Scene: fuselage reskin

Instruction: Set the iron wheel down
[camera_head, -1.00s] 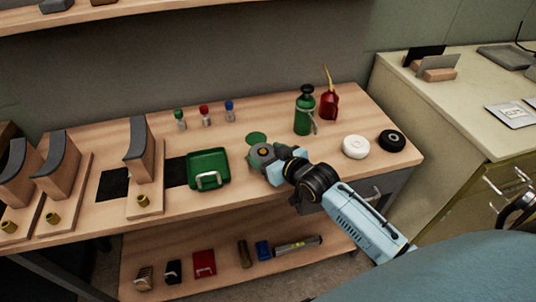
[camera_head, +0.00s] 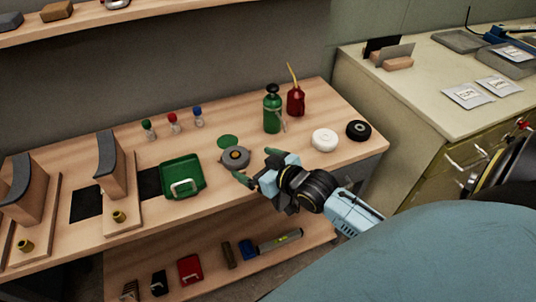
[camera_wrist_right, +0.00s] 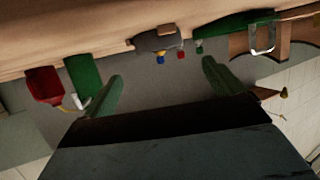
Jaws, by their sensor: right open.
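The iron wheel (camera_head: 235,157), a grey disc with a hub, rests on the wooden bench top beside a flat green disc (camera_head: 228,141). My right gripper (camera_head: 257,166) is open and empty just to the right of the wheel, its green fingers apart. In the right wrist view the wheel (camera_wrist_right: 155,43) shows ahead of the spread fingers (camera_wrist_right: 160,86), with a gap between. My left gripper is not in view.
A green tray (camera_head: 181,188) stands left of the wheel. A green bottle (camera_head: 272,112), red oil can (camera_head: 296,101), white wheel (camera_head: 324,140) and black wheel (camera_head: 358,130) stand to the right. Small capped bottles (camera_head: 173,123) stand behind. A lower shelf holds several items.

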